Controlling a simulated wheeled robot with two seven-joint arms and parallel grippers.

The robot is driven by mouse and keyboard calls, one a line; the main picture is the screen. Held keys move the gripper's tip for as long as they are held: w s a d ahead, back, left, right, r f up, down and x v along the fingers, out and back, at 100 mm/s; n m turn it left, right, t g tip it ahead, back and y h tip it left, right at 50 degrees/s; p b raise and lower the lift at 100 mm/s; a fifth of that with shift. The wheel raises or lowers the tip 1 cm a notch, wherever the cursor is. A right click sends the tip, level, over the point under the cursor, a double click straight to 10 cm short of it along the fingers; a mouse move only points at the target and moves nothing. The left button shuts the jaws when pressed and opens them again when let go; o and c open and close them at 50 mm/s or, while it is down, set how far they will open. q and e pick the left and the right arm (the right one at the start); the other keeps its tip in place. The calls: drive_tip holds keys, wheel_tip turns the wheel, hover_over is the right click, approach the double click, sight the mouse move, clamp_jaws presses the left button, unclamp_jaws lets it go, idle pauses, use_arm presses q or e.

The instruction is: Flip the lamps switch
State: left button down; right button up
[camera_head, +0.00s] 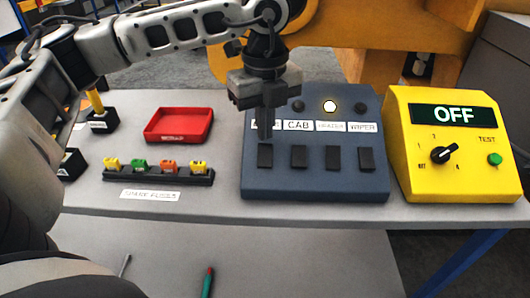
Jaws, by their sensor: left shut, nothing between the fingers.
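A blue-grey switch panel (315,184) stands on the bench with a row of dark rocker switches. The leftmost switch (265,157) sits below a label that my gripper partly covers, so I cannot read it. The others are under "CAB" (298,126), a small third label that is hard to read, and "WIPER" (363,127). My left gripper (265,137) points down, shut and empty, its tips at the upper end of the leftmost switch; I cannot tell whether they touch. My right gripper is not in view.
The indicator above the third label (330,106) is lit; those above CAB and WIPER are dark. A yellow tester (448,180) reading "OFF" stands right. A red tray (180,125) and a black fuse strip (158,175) lie left. A screwdriver (207,283) lies in front.

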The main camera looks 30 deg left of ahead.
sight(265, 147)
use_arm(q)
drive_tip(key=shift+f+b, duration=0.9)
drive_tip(key=shift+f, duration=0.2)
idle(0.3)
drive_tip(key=shift+r, duration=0.1)
drive_tip(key=shift+r+p, duration=2.5)
drive_tip(key=shift+r, duration=1.05)
